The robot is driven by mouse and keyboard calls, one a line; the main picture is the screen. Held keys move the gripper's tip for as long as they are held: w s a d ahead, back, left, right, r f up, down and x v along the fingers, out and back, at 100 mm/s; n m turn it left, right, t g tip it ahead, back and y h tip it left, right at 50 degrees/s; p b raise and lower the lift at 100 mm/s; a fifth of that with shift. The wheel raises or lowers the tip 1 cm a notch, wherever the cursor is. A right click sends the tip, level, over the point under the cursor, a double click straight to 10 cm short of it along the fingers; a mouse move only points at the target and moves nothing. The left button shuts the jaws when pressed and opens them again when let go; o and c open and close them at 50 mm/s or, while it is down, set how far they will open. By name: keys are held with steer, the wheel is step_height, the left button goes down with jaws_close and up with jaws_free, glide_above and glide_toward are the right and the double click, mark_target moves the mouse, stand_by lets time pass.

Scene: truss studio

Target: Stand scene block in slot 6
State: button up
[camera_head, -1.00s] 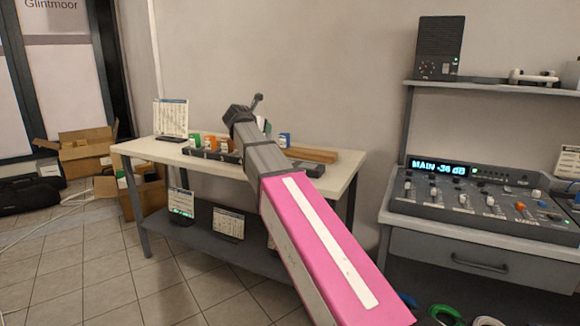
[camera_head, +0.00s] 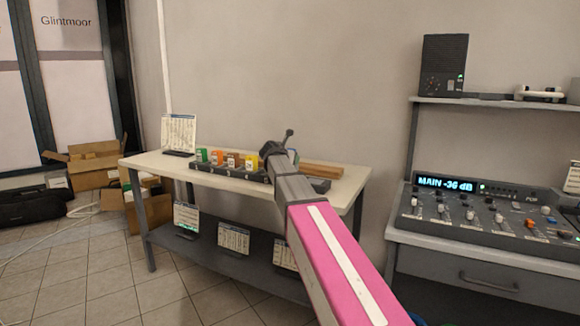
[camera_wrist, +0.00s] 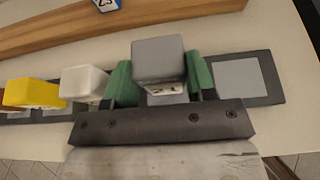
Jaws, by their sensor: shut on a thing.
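In the wrist view, my gripper (camera_wrist: 160,78) has green finger pads shut on a grey block (camera_wrist: 158,52). The block is upright, with small markings on its near face that I cannot read. It is over a slot of the dark rack (camera_wrist: 277,88); part of a pale slot pad (camera_wrist: 168,99) shows beneath it. I cannot tell whether block and pad touch. A white block (camera_wrist: 84,82) stands directly left, then a yellow block (camera_wrist: 30,92). The slot pad to the right (camera_wrist: 237,76) is bare. In the head view, my arm hides my fingertips and the grey block.
A wooden plank (camera_wrist: 150,27) lies behind the rack, with a blue and white numbered block (camera_wrist: 106,4) beyond it. In the head view, green (camera_head: 201,155), orange (camera_head: 217,156) and brown (camera_head: 233,159) blocks stand in the rack's left part. A sheet stand (camera_head: 178,134) occupies the table's left end.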

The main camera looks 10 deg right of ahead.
steer(key=shift+f, duration=1.3)
steer(key=o, duration=0.9)
steer(key=shift+f, duration=0.1)
steer(key=shift+o, duration=0.2)
steer(key=v, duration=1.2)
